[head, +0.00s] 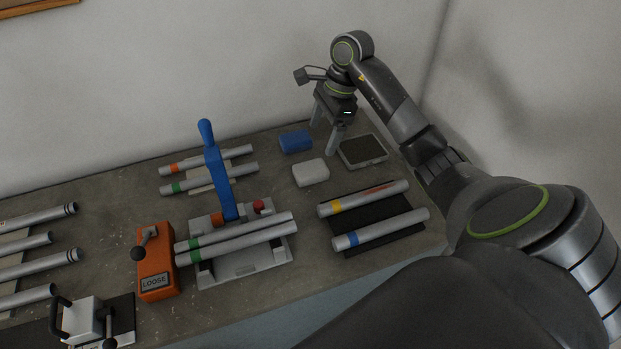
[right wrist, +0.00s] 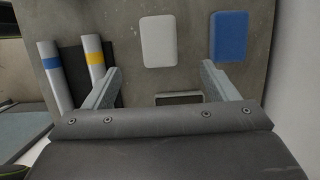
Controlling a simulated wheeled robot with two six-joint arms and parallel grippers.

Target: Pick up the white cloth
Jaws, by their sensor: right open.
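The white cloth (head: 311,172) is a small folded pad lying flat on the grey bench, right of the middle in the head view. It also shows in the right wrist view (right wrist: 158,41), ahead of the fingers and between their lines. My right gripper (head: 324,138) is open and empty, its fingers pointing down over the bench behind the cloth and apart from it. Its two spread fingers show in the right wrist view (right wrist: 172,84). My left gripper is not in view.
A blue cloth (head: 296,141) lies behind the white one. A dark shallow tray (head: 382,160) is close to the right gripper. Tubes with yellow and blue bands (head: 375,197) lie in front on a black mat. A jig with a blue lever (head: 218,172) stands left, beside an orange block (head: 157,262).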

